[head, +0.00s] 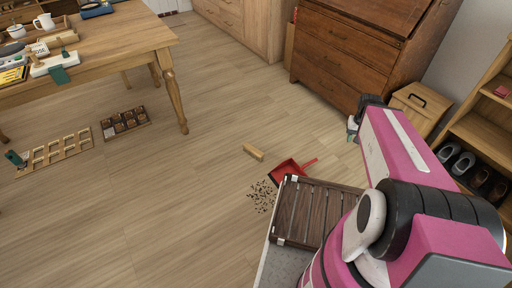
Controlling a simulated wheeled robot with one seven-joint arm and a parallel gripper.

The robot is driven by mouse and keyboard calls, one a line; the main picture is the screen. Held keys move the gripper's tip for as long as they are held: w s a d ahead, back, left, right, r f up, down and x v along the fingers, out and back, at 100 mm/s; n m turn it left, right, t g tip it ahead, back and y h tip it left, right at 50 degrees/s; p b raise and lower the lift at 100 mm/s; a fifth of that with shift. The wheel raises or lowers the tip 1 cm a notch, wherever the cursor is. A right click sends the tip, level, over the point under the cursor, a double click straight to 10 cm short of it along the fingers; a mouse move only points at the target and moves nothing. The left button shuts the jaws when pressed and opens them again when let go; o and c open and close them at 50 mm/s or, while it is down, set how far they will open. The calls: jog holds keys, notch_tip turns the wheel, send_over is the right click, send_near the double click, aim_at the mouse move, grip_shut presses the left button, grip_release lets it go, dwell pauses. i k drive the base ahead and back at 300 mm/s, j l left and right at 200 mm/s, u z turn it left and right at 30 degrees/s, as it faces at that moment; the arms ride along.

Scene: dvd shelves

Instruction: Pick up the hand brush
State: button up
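The hand brush (253,152) appears as a small tan block lying on the wooden floor near the middle of the head view. Its bristles are too small to make out. A red dustpan (287,170) lies just to its lower right, apart from it, with its handle pointing right. My gripper (352,127) is at the far end of my pink arm, to the right of the brush and clear of it. The fingers are small and partly hidden by the arm, so I cannot tell whether they are open or shut.
Dark crumbs (262,196) are scattered below the brush. A wooden table (120,42) stands upper left, with wooden trays (55,151) on the floor below. A brown dresser (345,50), a lidded box (420,104) and a shoe shelf (483,130) line the right. The central floor is mostly clear.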

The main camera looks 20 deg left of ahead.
aim_at(253, 151)
jog(key=i+j+u, duration=0.1)
jog(key=j, duration=1.5)
